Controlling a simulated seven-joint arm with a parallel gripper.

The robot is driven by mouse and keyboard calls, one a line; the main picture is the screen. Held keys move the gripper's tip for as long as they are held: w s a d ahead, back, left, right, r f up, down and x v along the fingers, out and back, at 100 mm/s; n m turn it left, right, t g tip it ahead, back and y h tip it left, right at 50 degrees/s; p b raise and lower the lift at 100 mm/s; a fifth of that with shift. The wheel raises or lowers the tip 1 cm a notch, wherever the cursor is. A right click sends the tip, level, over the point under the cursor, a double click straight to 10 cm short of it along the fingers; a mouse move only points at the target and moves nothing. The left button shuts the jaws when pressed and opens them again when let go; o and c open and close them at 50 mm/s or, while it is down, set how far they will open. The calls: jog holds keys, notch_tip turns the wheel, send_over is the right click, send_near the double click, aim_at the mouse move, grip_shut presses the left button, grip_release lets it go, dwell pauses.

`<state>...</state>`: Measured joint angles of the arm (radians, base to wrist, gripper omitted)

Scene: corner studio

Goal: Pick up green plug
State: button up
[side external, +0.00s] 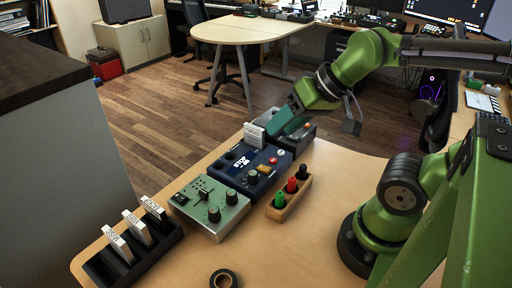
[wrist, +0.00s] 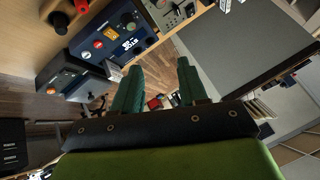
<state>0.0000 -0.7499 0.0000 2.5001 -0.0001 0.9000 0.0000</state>
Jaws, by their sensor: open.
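The green plug (side external: 279,200) stands upright in the front end of a small wooden holder (side external: 277,214) on the table. A red plug (side external: 292,185) and a black plug (side external: 303,171) stand behind it in the same holder. My gripper (side external: 280,128) is behind and above the holder, by the grey box at the back, apart from the plugs. In the wrist view my gripper (wrist: 160,78) shows two teal fingers spread apart with nothing between them. The red plug (wrist: 82,5) and black plug (wrist: 58,21) show at the top left there; the green plug is out of that view.
A blue box (side external: 250,166) with knobs and a pale green box (side external: 210,207) stand left of the holder. A grey box (side external: 300,135) is under my gripper. A black rack (side external: 133,262) with white cards is front left. Black tape (side external: 223,279) lies in front. Table right of the holder is clear.

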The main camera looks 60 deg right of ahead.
aim_at(280, 193)
jog(key=shift+o, duration=0.9)
notch_tip(280, 193, down, 20)
jog(key=g+h, duration=0.1)
jog(key=g, duration=0.2)
jog(key=n+g+h, duration=0.1)
jog(key=g, duration=0.3)
jog(key=shift+a+f, duration=0.1)
jog(key=shift+f, duration=0.1)
jog(key=shift+c, duration=0.3)
grip_shut()
